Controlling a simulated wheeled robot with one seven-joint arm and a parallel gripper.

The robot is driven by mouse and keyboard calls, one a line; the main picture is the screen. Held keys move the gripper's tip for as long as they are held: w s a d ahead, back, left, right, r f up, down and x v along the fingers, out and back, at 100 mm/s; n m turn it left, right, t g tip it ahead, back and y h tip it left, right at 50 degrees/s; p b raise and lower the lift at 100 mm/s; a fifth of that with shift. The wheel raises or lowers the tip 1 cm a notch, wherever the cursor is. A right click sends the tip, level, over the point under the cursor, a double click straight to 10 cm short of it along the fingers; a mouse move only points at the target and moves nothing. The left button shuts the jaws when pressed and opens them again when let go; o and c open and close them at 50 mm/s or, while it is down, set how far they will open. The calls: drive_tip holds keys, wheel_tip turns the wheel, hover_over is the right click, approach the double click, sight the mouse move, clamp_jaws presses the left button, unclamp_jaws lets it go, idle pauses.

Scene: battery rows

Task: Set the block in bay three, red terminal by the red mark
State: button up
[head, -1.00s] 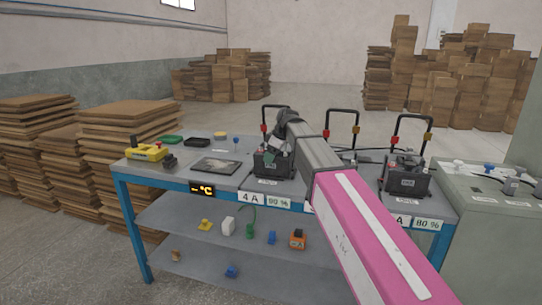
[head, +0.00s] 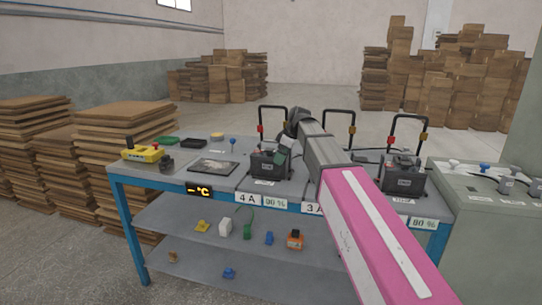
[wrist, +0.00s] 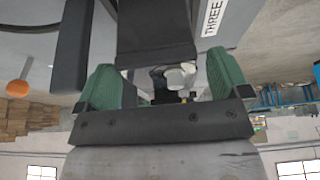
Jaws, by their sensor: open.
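A dark block (head: 270,164) stands in the left bay, at a black hoop (head: 272,107) with a red mark (head: 261,128) on its left post. My gripper (head: 288,150) is at the upper right of this block, partly hidden by my own arm. In the wrist view my gripper (wrist: 162,85) shows its two green fingers apart. A dark block-like body (wrist: 155,35) shows beyond them, close to the fingers; I cannot tell whether they touch it. A label reading THREE (wrist: 213,17) lies beside it. The block's terminal colours are not clear.
Another dark block (head: 404,178) stands in the right bay under a hoop (head: 409,117) with red and yellow marks. My arm crosses the middle bay. A yellow device (head: 142,152) and dark tray (head: 213,166) lie on the left. A grey cabinet (head: 480,225) stands right.

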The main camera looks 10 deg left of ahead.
drive_tip(key=d, duration=0.4)
drive_tip(key=s+d, duration=0.1)
drive_tip(key=d, duration=0.1)
drive_tip(key=shift+d, duration=0.25)
drive_tip(key=shift+o, duration=0.5)
drive_tip(key=shift+r, duration=0.15)
drive_tip(key=shift+r, duration=2.85)
